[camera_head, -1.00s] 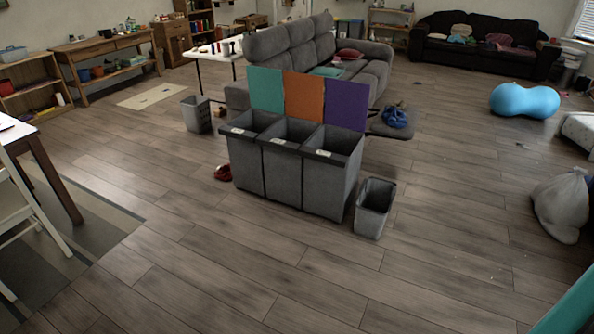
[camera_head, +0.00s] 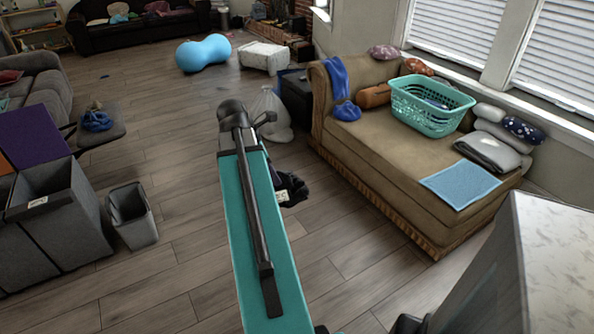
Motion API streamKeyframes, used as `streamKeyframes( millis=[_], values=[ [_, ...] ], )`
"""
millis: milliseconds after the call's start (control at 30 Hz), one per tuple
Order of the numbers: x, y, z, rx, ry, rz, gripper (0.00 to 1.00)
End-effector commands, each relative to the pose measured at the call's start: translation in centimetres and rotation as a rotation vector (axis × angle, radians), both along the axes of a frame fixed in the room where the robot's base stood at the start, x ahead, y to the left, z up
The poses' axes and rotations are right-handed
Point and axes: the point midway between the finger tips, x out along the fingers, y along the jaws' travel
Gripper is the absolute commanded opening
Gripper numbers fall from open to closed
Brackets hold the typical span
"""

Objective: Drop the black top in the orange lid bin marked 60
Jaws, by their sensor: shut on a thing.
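The three grey lidded bins are at the left edge. The purple lid (camera_head: 38,135) stands open above the rightmost bin (camera_head: 62,215). Only a sliver of the orange lid (camera_head: 8,155) shows, and most of its bin is cut off; no number is readable. My teal arm reaches up the middle of the picture. A dark bundle with a pale mark, seemingly the black top (camera_head: 292,188), shows just right of the arm, over the floor and well right of the bins. My gripper (camera_head: 283,190) is there, shut on it; its fingers are mostly hidden.
A small open grey bin (camera_head: 133,215) stands right of the lidded bins. A tan chaise (camera_head: 385,165) with a teal basket (camera_head: 432,105) fills the right. A whitish bag (camera_head: 270,112) lies behind the arm. Floor is clear between the small bin and the arm.

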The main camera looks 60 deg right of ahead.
Motion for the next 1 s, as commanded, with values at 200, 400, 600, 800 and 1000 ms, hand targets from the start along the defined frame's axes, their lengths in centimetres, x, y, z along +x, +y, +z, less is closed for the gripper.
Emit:
streamKeyframes(
  millis=[200, 400, 600, 800, 1000],
  values=[
    [5.6, 3.4, -1.5, 0.000, 0.001, 0.021, 0.00],
    [10.2, 6.9, -3.0, 0.000, 0.001, 0.036, 0.00],
    [14.4, 11.0, -4.4, -0.001, 0.001, 0.050, 0.00],
    [18.1, 15.6, -5.9, 0.000, 0.001, 0.062, 0.00],
    [21.4, 20.7, -7.5, -0.001, 0.001, 0.077, 0.00]
  ],
)
